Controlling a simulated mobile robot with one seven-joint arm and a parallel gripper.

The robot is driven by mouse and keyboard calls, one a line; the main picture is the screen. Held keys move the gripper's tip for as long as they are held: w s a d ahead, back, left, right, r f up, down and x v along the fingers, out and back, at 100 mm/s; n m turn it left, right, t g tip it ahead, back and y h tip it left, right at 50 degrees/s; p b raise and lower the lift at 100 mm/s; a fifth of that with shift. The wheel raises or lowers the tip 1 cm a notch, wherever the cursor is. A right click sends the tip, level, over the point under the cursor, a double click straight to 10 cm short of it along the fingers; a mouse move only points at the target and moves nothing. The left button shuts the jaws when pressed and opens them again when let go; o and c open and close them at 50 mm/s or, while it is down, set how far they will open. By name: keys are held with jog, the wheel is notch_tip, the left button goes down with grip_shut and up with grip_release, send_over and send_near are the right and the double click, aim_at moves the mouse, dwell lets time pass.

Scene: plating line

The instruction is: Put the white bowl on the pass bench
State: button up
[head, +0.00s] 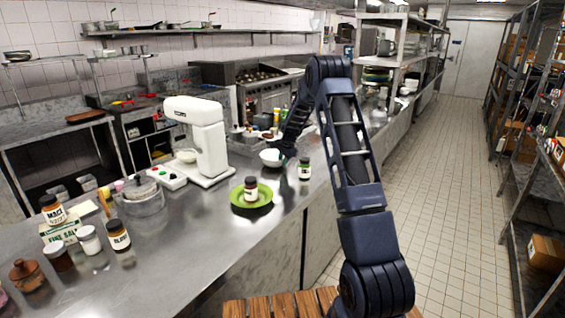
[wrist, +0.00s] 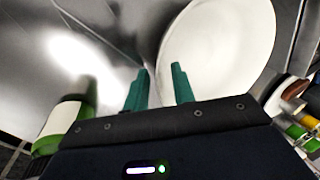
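The white bowl (head: 270,158) stands on the long steel bench (head: 205,220), just left of my gripper (head: 284,154). I cannot tell from the pictures which surface is the pass bench. In the wrist view the bowl (wrist: 225,45) is large at the upper right, and its near rim passes between my two green fingertips (wrist: 160,72). The fingers are apart with a gap between them. The left finger is outside the bowl and the right one overlaps its inside. I cannot tell whether they touch the rim.
A green plate (head: 263,204) with a brown-lidded jar (head: 250,188) is nearer. A white mixer (head: 199,140) stands to the left.

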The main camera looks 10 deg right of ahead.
jog(key=v, duration=1.2)
jog(key=s+d+r+n, duration=0.1)
jog(key=s+r+n, duration=0.2)
jog(key=s+r, duration=1)
jog(key=s+d+r+n+t+h, duration=0.1)
jog(key=s+r+n, duration=0.2)
jog(key=s, duration=1.2)
jog(key=s+d+r+n, duration=0.2)
jog(key=s+r+n, duration=0.15)
jog(key=s, duration=1.25)
jog(key=s+f+n+h, duration=0.1)
jog(key=s+f, duration=0.3)
jog(key=s, duration=0.9)
jog(key=shift+s+d+n+t, duration=0.15)
jog(key=shift+d+n+t, duration=0.2)
jog(key=shift+n, duration=0.2)
